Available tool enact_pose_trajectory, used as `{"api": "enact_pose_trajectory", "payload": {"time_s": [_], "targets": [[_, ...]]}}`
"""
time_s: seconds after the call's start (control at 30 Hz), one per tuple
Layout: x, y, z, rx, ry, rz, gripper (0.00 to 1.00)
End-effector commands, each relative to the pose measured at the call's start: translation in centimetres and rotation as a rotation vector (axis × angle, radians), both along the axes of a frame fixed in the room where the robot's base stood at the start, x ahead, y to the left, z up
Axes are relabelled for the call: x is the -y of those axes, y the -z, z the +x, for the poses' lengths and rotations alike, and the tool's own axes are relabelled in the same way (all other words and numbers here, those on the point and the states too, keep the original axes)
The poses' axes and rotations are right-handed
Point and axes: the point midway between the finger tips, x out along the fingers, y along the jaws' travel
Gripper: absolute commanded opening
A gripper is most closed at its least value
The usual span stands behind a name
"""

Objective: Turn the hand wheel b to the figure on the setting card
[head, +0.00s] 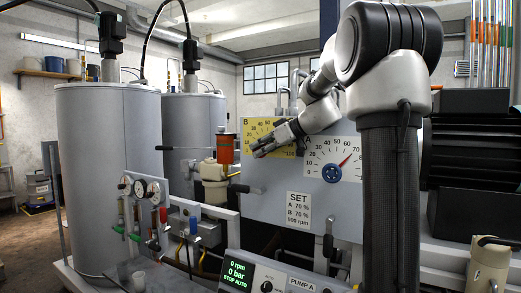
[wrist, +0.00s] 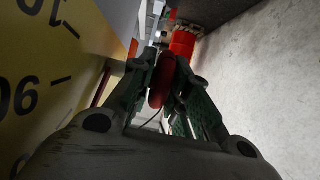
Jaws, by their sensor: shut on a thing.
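The yellow dial plate B (head: 253,128) is on the grey panel, partly covered by my gripper; its pointer cannot be made out. The setting card (head: 298,208) below reads A 70 %, B 70 %, 500 rpm. My gripper (head: 258,152) reaches across the lower part of plate B. In the wrist view my gripper (wrist: 163,85) is shut on a red rounded part, taken as hand wheel b (wrist: 157,92), between its fingers. Most of the wheel is hidden. The yellow plate (wrist: 45,85) is close on the left of that view.
White dial A (head: 320,150), with a red pointer and blue hub, is right of B. An orange-red cylinder (head: 225,150) stands close left of my gripper. Tanks (head: 108,170), gauges (head: 140,188) and a pump A display (head: 237,272) are around and below.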

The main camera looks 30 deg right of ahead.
Motion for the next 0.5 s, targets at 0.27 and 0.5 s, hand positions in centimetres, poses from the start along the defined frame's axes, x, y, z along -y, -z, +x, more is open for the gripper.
{"api": "enact_pose_trajectory", "payload": {"time_s": [0.27,0.5], "targets": [[0.05,0.01,-0.02,0.001,0.001,0.000,0.00],[0.03,0.02,-0.01,0.001,0.000,0.001,0.39]]}}
